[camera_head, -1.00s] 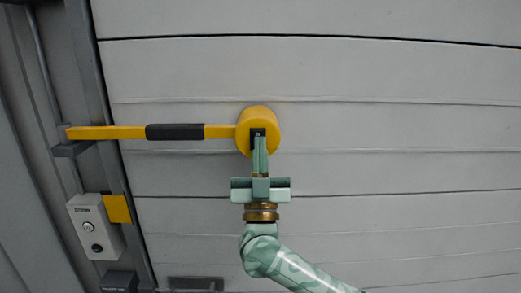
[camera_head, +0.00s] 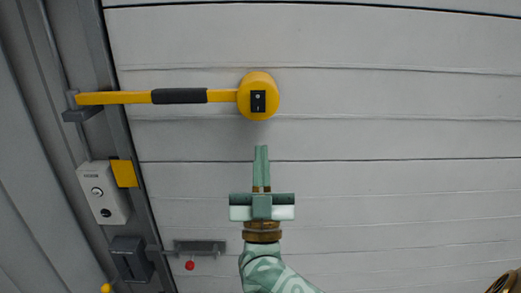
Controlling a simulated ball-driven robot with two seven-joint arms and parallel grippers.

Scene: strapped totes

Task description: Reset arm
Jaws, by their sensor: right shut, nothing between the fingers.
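My right gripper (camera_head: 261,150) points up the picture in front of a grey slatted door (camera_head: 400,120). Its two green fingers are together and hold nothing. Above the fingertips, with a gap between, is a round yellow hub (camera_head: 246,92) with a black keyhole plate (camera_head: 258,101) on its face. A yellow bar (camera_head: 120,98) with a black grip (camera_head: 179,96) runs left from the hub, about level, its end at a grey bracket (camera_head: 82,114) on the door frame.
A grey control box (camera_head: 103,192) with buttons and a yellow plate (camera_head: 124,173) are on the frame at left. A dark box (camera_head: 131,259) and a grey bar latch (camera_head: 200,247) with a red knob (camera_head: 190,265) sit below. The door's right side is clear.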

